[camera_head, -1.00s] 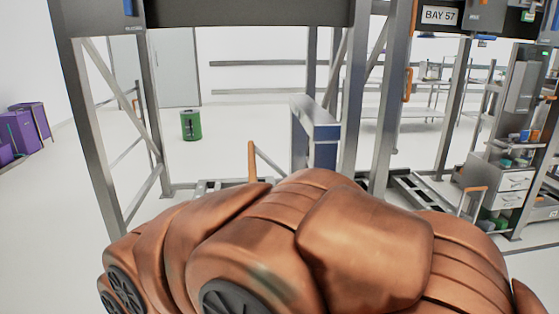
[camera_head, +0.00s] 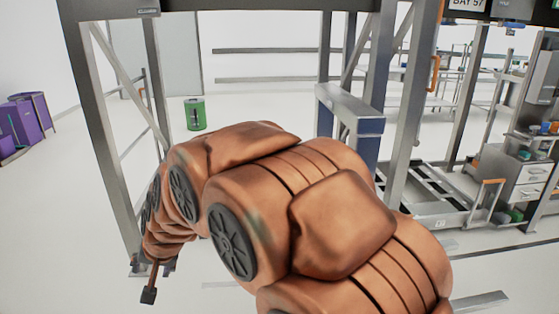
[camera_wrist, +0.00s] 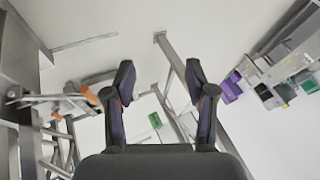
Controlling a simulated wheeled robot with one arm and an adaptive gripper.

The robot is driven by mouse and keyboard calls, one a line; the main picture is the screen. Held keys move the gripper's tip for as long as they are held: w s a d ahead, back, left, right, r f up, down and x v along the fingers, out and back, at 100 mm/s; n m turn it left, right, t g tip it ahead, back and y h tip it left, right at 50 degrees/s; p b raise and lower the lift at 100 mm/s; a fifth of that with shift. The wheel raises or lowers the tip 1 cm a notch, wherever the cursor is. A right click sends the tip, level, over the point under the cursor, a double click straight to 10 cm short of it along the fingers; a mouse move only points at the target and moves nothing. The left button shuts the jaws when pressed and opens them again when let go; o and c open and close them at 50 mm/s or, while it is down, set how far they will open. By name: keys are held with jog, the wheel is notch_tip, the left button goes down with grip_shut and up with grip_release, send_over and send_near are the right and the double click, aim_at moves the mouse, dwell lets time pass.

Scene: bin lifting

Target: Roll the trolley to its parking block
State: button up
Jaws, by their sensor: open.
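A low grey trolley-like frame (camera_head: 437,205) with an orange-topped handle (camera_head: 493,182) stands on the floor at the right in the head view. In the wrist view, a pale frame with orange parts (camera_wrist: 60,104) shows at the left; I cannot tell whether it is the same one. My gripper (camera_wrist: 160,84) is open, with nothing between its fingers in the wrist view. In the head view its dark end shows at the lower left, low by a rack post, well apart from the frame at right. I cannot single out the parking block. My arm hides the floor in the middle.
A grey steel rack (camera_head: 100,130) stands ahead, with a blue-sided panel (camera_head: 362,145) by its posts. A green bin (camera_head: 195,114) and purple cabinets (camera_head: 27,120) stand farther back. Grey bars lie on the floor, one at lower right (camera_head: 480,302). Left floor is clear.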

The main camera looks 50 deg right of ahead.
jog(key=w+d+r+m+t+h, duration=0.25)
jog(key=w+d+m+h, duration=0.2)
jog(key=w+d, duration=0.5)
jog(key=w+d+r+m+t+h, duration=0.25)
jog(key=w+d+m, duration=0.35)
jog(key=w+d, duration=0.35)
jog(key=shift+s+d+r+m+g+h, duration=0.15)
jog(key=shift+s+d+m+g+h, duration=1.9)
jog(key=shift+d, duration=3.2)
jog(key=shift+s+d+r+m+g+h, duration=0.2)
jog(key=shift+s+d+m+g+h, duration=1.05)
jog(key=shift+d+m+h, duration=2.8)
jog(key=shift+s+d+r+m+g+h, duration=0.15)
jog(key=shift+s+d+m+g+h, duration=1.05)
jog(key=shift+d, duration=5.25)
jog(key=shift+s+m+g+y, duration=0.3)
jog(key=shift+s+m+y, duration=0.1)
jog(key=shift+s+m, duration=0.1)
grip_shut()
jog(key=shift+f, duration=0.1)
